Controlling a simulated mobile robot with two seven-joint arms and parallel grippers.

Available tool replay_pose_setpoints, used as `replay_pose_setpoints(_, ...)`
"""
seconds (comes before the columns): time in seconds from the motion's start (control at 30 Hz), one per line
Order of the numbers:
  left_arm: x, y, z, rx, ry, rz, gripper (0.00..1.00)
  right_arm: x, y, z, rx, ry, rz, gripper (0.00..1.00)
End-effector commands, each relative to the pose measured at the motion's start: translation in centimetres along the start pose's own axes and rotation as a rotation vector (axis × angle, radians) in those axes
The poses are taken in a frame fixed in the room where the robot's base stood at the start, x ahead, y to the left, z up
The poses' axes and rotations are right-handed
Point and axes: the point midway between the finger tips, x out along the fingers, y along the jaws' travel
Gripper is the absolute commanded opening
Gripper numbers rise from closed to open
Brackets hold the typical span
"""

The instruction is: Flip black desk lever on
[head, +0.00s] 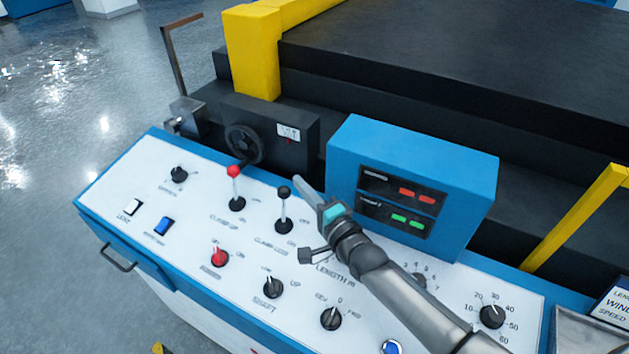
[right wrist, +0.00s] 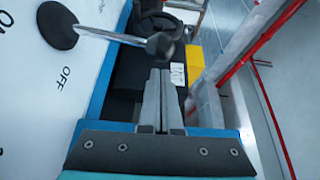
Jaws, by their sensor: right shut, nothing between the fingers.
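The black desk lever (head: 284,208) stands on the white top of the control desk, a metal rod with a black ball knob and a round black base. My right gripper (head: 299,181) is shut and empty, its fingertips just right of the knob in the head view. In the right wrist view the lever's knob (right wrist: 160,45) is just beyond the tips of the shut fingers (right wrist: 161,72). Whether they touch cannot be told. "ON" and "OFF" labels show beside its base in that view. My left gripper is out of view.
A red-knobbed lever (head: 234,185) stands left of the black one. A blue display box (head: 412,180) rises to the right of my gripper. A black handwheel (head: 244,144) is behind. Several rotary knobs and a blue switch (head: 164,225) sit around the white desk panel (head: 200,203).

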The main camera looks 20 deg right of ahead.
Motion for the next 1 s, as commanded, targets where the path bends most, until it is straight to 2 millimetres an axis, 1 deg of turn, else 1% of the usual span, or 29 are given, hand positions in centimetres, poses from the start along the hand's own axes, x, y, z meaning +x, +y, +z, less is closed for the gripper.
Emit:
replay_pose_setpoints(0.03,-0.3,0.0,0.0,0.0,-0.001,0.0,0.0,-0.2,-0.1,0.4,0.001,0.001,0.001,0.0)
replay_pose_setpoints(0.17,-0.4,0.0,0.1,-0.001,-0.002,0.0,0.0,-0.4,-0.1,0.9,0.0,0.001,0.0,0.0)
replay_pose_setpoints(0.57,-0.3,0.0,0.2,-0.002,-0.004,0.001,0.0,-0.5,0.0,1.1,-0.004,0.001,-0.002,0.0)
replay_pose_setpoints(1.0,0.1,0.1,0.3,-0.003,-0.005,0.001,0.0,-0.8,-0.2,1.7,-0.069,0.0,-0.037,0.0)
